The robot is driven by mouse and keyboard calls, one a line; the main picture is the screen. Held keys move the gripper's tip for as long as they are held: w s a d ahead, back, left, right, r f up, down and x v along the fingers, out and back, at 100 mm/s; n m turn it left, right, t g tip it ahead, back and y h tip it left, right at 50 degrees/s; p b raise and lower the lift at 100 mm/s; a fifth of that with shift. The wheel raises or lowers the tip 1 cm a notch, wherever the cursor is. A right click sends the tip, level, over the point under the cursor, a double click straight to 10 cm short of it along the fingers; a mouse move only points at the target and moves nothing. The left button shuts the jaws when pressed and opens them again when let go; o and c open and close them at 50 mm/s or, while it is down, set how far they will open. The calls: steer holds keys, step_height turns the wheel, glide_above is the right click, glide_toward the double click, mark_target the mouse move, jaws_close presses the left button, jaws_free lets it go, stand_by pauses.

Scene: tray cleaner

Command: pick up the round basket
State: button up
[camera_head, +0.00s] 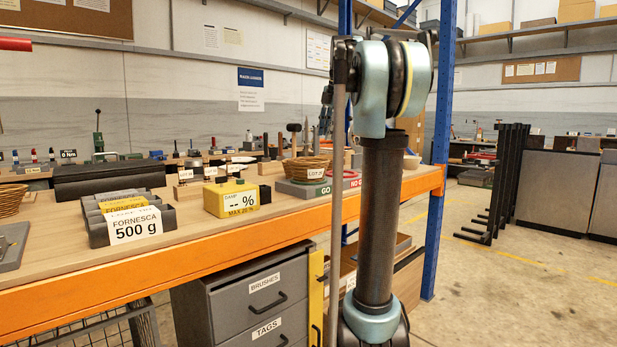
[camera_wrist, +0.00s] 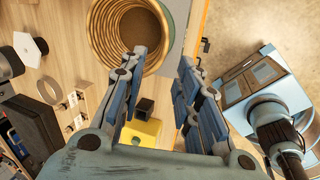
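A round woven basket (camera_wrist: 105,55) shows at the top of the wrist view, seen from above with its brown inside facing me. Its upper part is cut off by the frame. In the head view, a round basket (camera_head: 306,166) sits on a grey plate marked GO (camera_head: 312,190), behind the yellow DAMP box. My gripper (camera_wrist: 163,58) is open, with nothing between its fingers. In the wrist view, the left finger overlaps the basket's near rim; I cannot tell whether it touches. The gripper's fingers are not clear in the head view, where my arm stands in front.
The yellow DAMP box (camera_head: 231,198) stands left of the basket, also seen between my fingers in the wrist view (camera_wrist: 137,131). FORNESCA boxes (camera_head: 127,220) stand farther left. Another basket (camera_head: 12,200) is at the left edge. A blue shelf post (camera_head: 439,150) rises at the right.

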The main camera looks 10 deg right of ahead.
mark_target(320, 171)
steer(key=x, duration=1.4)
steer(key=shift+s+f, duration=0.1)
steer(key=shift+f, duration=0.3)
jaws_close()
